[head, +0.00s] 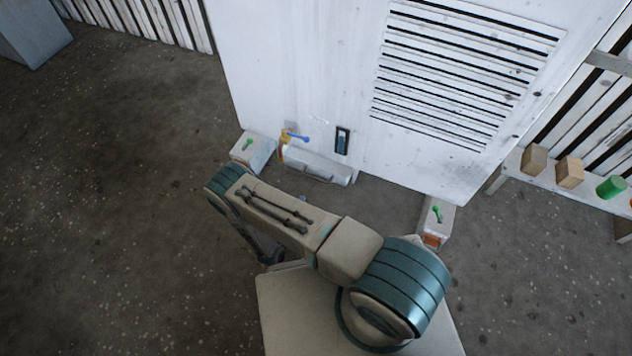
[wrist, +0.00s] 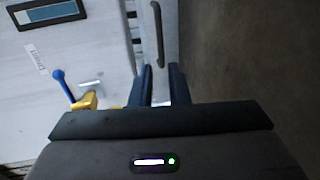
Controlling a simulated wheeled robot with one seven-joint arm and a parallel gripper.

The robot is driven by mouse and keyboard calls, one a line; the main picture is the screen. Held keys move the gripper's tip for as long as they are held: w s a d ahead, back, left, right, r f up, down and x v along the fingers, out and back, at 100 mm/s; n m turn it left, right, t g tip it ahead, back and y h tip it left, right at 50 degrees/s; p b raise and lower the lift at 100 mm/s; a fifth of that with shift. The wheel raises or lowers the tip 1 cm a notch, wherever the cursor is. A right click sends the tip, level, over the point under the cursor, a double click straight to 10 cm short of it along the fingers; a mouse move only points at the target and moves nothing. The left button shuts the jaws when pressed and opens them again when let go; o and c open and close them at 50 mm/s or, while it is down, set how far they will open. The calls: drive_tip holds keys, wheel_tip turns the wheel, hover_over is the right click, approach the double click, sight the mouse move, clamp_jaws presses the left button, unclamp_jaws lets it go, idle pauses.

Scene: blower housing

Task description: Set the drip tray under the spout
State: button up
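A yellow spout with a blue lever (head: 297,137) is low on the front of the white housing (head: 300,75). The lever also shows in the wrist view (wrist: 62,86). Below the spout, a long pale box (head: 318,166) with a dark handle stands against the housing. It looks like the drip tray. Its handle (wrist: 158,35) shows in the wrist view. My gripper (wrist: 160,80) has its two dark fingers apart in front of the pale box, with the handle beyond their tips. I see nothing clearly held between them. My arm hides the gripper in the head view.
Pale blocks with green levers stand at the housing's lower left (head: 253,150) and lower right (head: 437,217) corners. A bench (head: 540,180) at the right holds wooden blocks and a green cylinder (head: 611,187).

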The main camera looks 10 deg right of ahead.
sight(316, 178)
drive_tip(key=b+x, duration=0.5)
drive_tip(key=x, duration=0.7)
drive_tip(key=shift+w+d+f, duration=0.2)
drive_tip(key=shift+w, duration=0.05)
drive_tip(key=shift+w+d, duration=0.3)
drive_tip(key=shift+w, duration=0.1)
clamp_jaws()
